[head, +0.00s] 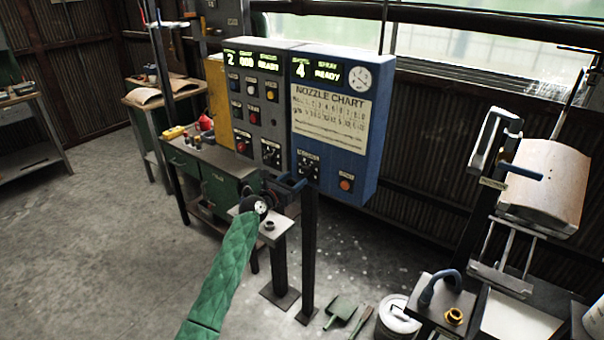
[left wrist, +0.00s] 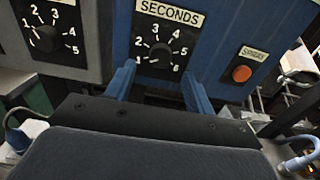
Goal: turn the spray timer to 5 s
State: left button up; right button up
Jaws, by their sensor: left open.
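The spray timer (head: 308,168) is a dark dial low on the blue panel in the head view. In the left wrist view the black timer knob (left wrist: 160,54) sits under a SECONDS label, with numbers around it. Its pale mark seems to point to the lower left, near the 1, but is small. My left gripper (head: 291,187) is just in front of and below the dial in the head view. In the left wrist view its blue fingers (left wrist: 158,84) are open and apart, below and either side of the knob. Contact cannot be told. My right gripper is not in view.
An orange button (left wrist: 242,74) is right of the dial. The grey panel (head: 262,120) on the left has another numbered dial (left wrist: 45,40). A post (head: 309,250) stands under the blue panel (head: 364,170). A stand with a blue hook (head: 440,285) is at lower right.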

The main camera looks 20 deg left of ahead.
aim_at(304, 172)
pick_arm(q)
jog(key=shift+p+x, duration=0.55)
jog(key=shift+x, duration=2)
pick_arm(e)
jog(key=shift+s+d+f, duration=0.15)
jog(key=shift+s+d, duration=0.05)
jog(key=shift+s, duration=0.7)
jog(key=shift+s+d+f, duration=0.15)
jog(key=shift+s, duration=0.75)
pick_arm(q)
jog(key=shift+c, duration=0.2)
jog(key=c, duration=0.9)
